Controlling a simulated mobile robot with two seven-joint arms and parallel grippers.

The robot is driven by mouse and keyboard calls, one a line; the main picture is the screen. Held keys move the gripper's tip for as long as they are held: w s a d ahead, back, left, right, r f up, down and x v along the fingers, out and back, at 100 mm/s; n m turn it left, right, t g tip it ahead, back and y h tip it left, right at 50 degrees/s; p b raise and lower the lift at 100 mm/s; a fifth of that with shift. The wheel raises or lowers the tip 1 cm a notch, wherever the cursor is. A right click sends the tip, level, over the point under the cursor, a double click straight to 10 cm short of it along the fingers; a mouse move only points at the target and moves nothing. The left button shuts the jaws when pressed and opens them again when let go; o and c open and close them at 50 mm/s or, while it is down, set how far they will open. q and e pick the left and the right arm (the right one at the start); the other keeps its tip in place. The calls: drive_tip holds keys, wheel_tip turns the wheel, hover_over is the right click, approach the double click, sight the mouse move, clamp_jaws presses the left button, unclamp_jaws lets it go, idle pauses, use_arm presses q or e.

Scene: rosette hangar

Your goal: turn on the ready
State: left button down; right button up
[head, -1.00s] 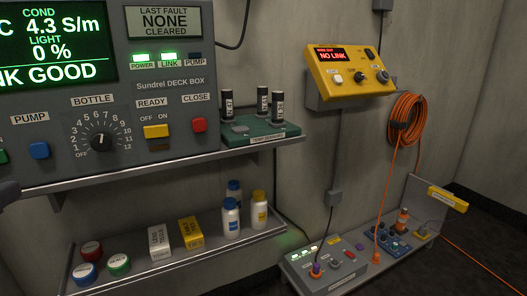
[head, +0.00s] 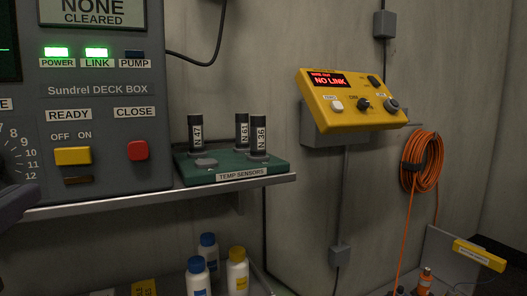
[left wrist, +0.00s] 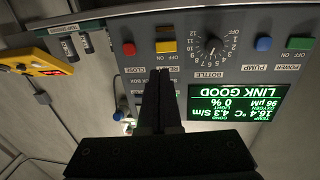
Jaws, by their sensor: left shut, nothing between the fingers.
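The yellow READY switch (head: 72,156) sits on the grey Sundrel deck box (head: 110,110), under OFF and ON labels. I cannot tell which way it is set. The small lamp window (head: 78,180) below it looks dark. In the left wrist view, upside down, the READY switch (left wrist: 166,47) shows just beyond my left gripper (left wrist: 160,73). The left gripper is shut and empty, its tips apart from the switch as far as I can tell. In the head view only a dark part of my left gripper (head: 18,202) shows at the left edge. My right gripper is not in view.
A red CLOSE button (head: 138,150) is right of the switch. The BOTTLE knob (left wrist: 212,50) is on its other side. A green sensor tray (head: 225,172) with black cylinders stands on the shelf. A yellow NO LINK box (head: 345,112) hangs on the wall.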

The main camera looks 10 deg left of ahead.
sight(83, 157)
use_arm(q)
drive_tip(key=p+x, duration=0.2)
drive_tip(key=x, duration=1)
drive_tip(key=shift+w+a, duration=0.1)
drive_tip(key=shift+a, duration=0.05)
drive_tip(key=shift+w+a, duration=0.25)
drive_tip(key=shift+w, duration=0.35)
